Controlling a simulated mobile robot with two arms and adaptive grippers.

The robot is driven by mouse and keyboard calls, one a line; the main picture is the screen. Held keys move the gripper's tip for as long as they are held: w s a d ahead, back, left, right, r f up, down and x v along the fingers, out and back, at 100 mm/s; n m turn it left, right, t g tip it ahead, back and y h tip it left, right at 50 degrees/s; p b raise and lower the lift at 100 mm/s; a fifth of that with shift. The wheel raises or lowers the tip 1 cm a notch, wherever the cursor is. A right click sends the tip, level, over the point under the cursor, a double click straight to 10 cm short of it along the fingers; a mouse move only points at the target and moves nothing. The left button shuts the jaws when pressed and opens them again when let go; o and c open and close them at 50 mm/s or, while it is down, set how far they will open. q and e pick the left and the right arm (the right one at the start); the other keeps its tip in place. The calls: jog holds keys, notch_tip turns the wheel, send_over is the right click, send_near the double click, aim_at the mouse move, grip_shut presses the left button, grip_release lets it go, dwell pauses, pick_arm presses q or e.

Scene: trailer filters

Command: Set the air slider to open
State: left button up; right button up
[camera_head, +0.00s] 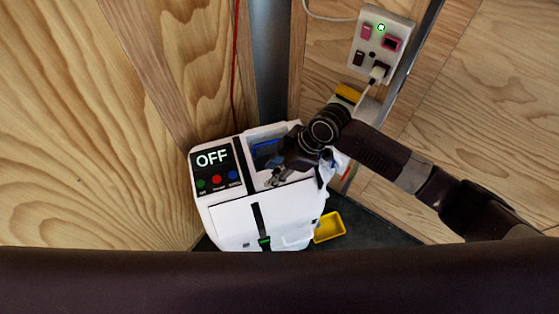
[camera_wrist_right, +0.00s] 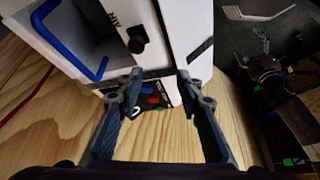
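A white machine (camera_head: 228,217) stands in the corner, with a panel (camera_head: 211,158) reading OFF. My right gripper (camera_head: 274,180) is over the machine's top opening in the head view. In the wrist view its fingers (camera_wrist_right: 160,80) are apart with nothing between them, close to the machine and apart from the knob. My left gripper is not seen.
A blue handle (camera_wrist_right: 100,68) is beside the knob. A yellow tray (camera_head: 329,227) lies on the floor right of the machine. A socket panel (camera_head: 381,45) with a plugged cable is on the wooden wall. Walls enclose the machine closely.

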aim_at(278, 170)
jog(key=w+d+r+n+h, duration=0.1)
jog(key=w+d+r+n, duration=0.1)
jog(key=w+d+r, duration=0.25)
jog(key=shift+g, duration=0.4)
jog(key=x, duration=0.2)
jog(key=p+x, duration=0.1)
jog(key=x, duration=0.5)
jog(key=shift+s+d+f+p, duration=0.25)
jog(key=shift+s+d+p, duration=0.05)
jog(key=shift+p, duration=0.1)
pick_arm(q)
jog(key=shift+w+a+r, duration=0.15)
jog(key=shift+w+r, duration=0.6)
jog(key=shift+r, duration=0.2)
pick_arm(e)
grip_shut()
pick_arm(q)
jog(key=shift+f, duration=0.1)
pick_arm(e)
jog(key=shift+d, duration=0.1)
